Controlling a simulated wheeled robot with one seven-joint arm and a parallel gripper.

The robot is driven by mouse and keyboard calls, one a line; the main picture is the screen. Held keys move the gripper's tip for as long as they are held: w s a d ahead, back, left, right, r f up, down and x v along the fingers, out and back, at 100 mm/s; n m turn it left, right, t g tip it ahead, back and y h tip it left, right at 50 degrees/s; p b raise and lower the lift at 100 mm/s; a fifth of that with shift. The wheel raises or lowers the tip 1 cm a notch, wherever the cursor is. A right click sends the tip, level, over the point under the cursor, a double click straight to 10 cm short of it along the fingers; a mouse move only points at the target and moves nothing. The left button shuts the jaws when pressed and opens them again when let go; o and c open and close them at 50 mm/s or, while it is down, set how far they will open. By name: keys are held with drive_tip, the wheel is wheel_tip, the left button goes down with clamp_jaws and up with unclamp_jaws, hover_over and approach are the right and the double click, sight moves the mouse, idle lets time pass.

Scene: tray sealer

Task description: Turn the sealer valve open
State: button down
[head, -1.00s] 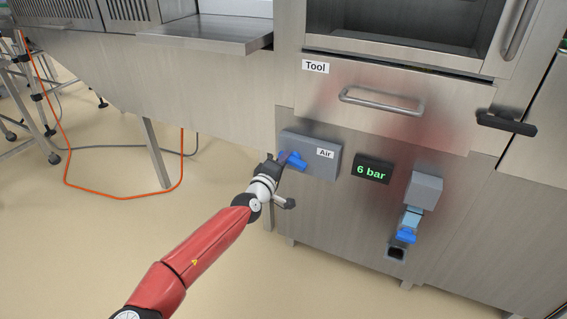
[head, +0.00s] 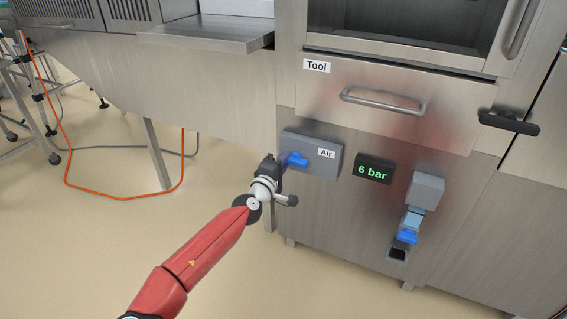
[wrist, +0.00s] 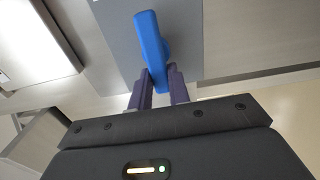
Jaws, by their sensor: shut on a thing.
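A blue valve handle (head: 297,159) sits on the grey box (head: 328,165) labelled "Air" on the machine's front. In the head view it lies close to level. In the wrist view the blue handle (wrist: 151,42) runs up from between my fingers, in front of the grey box. My gripper (head: 275,163) is at the handle's left end. In the wrist view my gripper's dark fingers (wrist: 160,84) are shut on the handle's near end. The gripped part is partly hidden by the fingers.
A display (head: 373,169) reads "6 bar" right of the box. A second blue handle (head: 407,237) is on a fitting at lower right. A drawer handle (head: 383,102) juts out above. A shelf (head: 207,34) sticks out at upper left.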

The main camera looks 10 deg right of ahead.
drive_tip(key=c, duration=1.3)
unclamp_jaws()
drive_tip(key=shift+a, duration=0.1)
drive_tip(key=v, duration=0.7)
drive_tip(key=shift+s+a+b, duration=0.15)
drive_tip(key=shift+s+b, duration=0.15)
